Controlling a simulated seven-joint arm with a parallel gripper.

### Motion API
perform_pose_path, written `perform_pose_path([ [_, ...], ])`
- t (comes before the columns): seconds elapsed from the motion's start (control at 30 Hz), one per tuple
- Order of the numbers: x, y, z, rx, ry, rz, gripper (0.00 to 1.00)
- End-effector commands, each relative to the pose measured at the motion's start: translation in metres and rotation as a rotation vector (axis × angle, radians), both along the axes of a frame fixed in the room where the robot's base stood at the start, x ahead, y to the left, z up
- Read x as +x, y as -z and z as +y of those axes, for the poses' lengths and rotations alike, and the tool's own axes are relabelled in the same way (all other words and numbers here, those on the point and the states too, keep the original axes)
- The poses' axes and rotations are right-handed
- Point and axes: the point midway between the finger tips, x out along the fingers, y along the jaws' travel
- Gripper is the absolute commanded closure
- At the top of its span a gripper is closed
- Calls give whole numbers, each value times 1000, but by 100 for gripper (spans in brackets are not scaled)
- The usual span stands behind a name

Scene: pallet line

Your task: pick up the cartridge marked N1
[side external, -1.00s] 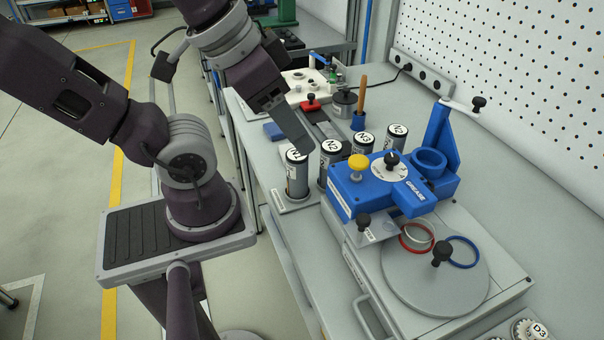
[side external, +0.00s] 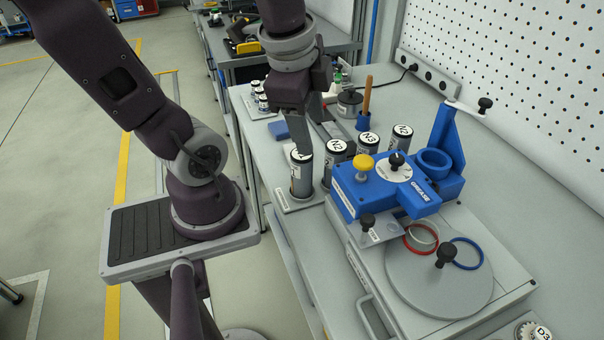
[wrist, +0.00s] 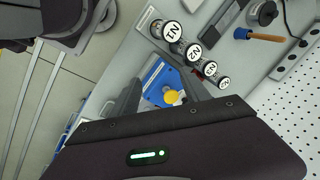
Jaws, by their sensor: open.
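The cartridge marked N1 (wrist: 172,32) is at the end of a row of dark cylinders with white round caps in the wrist view. In the side view this cartridge (side external: 301,178) stands upright at the near left end of the row, its cap partly covered by my gripper (side external: 303,150). My gripper's fingertips are close to the cap; I cannot tell if they touch it. In the wrist view my gripper (wrist: 160,80) is open, with no cartridge between its fingers.
The N2 cartridge (side external: 336,150) stands close beside N1, then the N3 cartridge (side external: 368,146) and another (side external: 402,138). A blue grease unit (side external: 385,188) is in front of the row. A wooden-handled tool (side external: 366,95) stands behind.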

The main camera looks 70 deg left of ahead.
Motion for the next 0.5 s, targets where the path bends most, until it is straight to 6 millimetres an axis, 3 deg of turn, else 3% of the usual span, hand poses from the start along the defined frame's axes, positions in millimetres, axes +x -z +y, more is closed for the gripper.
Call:
perform_pose_path([
  [0.1, 12, 29, 34, 48, 382, 205, 45],
  [0.23, 16, 53, 59, 17, 762, 301, 45],
  [0.33, 17, 63, 70, -7, 943, 313, 45],
  [0.5, 16, 83, 74, -20, 1041, 314, 45],
])
